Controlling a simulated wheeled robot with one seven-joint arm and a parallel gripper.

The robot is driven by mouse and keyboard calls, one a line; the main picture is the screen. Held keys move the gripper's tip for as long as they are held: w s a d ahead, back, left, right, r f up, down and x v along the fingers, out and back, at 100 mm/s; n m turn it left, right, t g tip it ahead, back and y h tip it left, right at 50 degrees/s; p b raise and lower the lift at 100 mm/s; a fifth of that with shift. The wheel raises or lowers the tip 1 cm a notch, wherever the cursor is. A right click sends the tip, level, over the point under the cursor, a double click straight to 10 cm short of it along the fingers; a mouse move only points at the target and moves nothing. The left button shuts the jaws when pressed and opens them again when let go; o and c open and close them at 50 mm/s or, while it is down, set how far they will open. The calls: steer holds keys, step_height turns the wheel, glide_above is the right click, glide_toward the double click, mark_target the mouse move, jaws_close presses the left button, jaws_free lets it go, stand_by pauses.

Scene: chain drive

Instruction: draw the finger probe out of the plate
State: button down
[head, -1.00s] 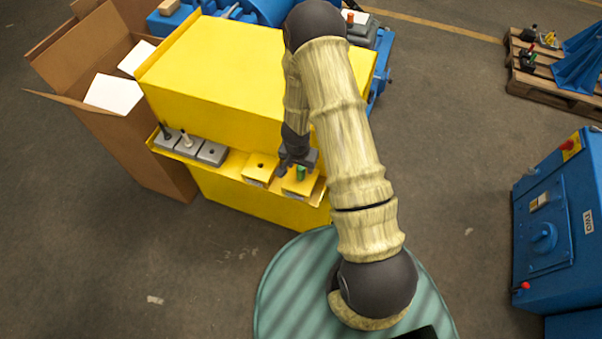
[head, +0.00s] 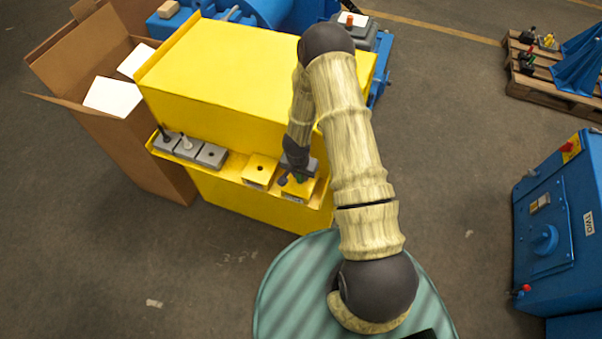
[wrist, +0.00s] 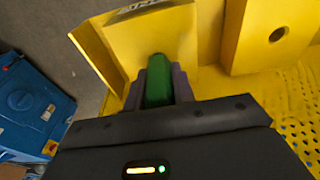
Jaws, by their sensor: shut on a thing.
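The finger probe shows as a green handle (wrist: 158,82) in the wrist view, with a gripper finger on each side. In the head view only a bit of its green (head: 299,179) shows under my gripper. My gripper (head: 292,180) is shut on the handle; it also shows in the wrist view (wrist: 159,88). The plate is the right-hand yellow block (head: 299,194) on the yellow machine's front ledge, and it also shows in the wrist view (wrist: 95,48). The handle is at this plate. Its lower end is hidden, so I cannot tell how deep it sits.
A second yellow block (head: 260,170) with an open hole stands just left. Several grey blocks (head: 212,156) sit further left, two with upright handles. The tall yellow housing (head: 230,75) rises behind. A cardboard box (head: 100,115) stands left and a blue cabinet (head: 555,225) right.

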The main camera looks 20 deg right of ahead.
steer(key=shift+r+p, duration=2.1)
steer(key=shift+r, duration=0.15)
steer(key=shift+s+r+p, duration=0.1)
steer(key=shift+r+p, duration=0.5)
steer(key=shift+r, duration=0.1)
steer(key=shift+r+p, duration=2.35)
steer(key=shift+r, duration=0.25)
